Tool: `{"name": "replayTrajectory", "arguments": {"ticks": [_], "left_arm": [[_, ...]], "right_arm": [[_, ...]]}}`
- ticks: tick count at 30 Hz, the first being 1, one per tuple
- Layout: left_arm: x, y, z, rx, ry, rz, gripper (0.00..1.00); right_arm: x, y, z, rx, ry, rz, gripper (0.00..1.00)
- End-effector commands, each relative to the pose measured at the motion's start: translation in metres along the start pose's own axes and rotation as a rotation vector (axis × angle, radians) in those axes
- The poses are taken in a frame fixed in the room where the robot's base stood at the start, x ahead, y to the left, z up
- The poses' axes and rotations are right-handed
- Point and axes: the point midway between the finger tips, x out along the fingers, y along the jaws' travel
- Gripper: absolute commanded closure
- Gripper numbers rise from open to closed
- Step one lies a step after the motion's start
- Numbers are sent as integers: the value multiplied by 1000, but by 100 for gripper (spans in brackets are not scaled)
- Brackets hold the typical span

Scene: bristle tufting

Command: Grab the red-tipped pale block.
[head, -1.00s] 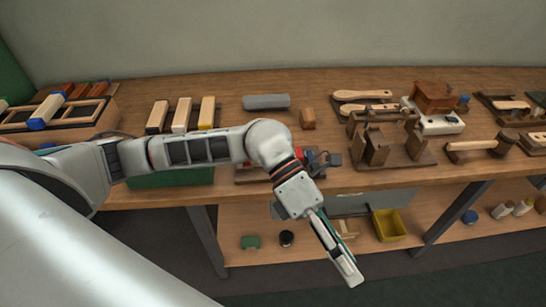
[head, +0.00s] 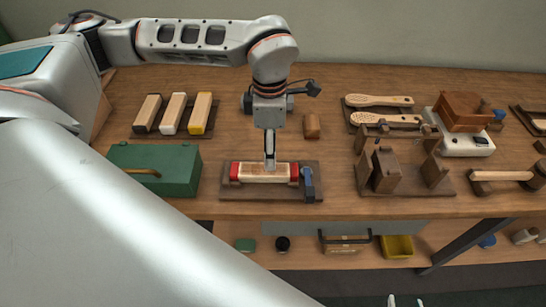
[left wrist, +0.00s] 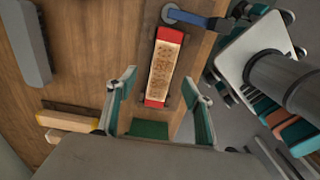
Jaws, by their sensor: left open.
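The pale block with red ends (head: 250,172) lies flat in a dark wooden fixture (head: 235,193) at the front of the bench. Its top is dotted with holes. My left gripper (head: 269,160) points down over it, its fingers seen edge-on. I cannot tell how far down the fingers reach. My right gripper (head: 405,301) shows only as two separate tips at the bottom edge, apparently open and empty, far from the block.
A blue clamp lever (head: 308,184) stands at the fixture's right end. A green box (head: 155,170) is close on the left. A wooden jig (head: 405,185) stands to the right.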

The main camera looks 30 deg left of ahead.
Motion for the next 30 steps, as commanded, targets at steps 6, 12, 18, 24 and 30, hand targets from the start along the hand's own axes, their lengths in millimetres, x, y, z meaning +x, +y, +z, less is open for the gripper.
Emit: {"name": "replayTrajectory", "arguments": {"ticks": [6,12,18,24,30], "left_arm": [[23,-1,0,0,2,-3,49],[47,-2,3,0,2,-5,49],[72,-2,4,0,1,-4,49],[75,-1,4,1,-1,-1,49],[75,-1,4,1,-1,-1,75]], "right_arm": [[-6,-8,23,5,-39,-11,60],[-6,-8,25,4,-43,-12,60],[-3,-6,15,3,-25,-8,60],[-4,-5,11,3,-18,-6,60],[-4,-5,11,3,-19,-6,60]]}}
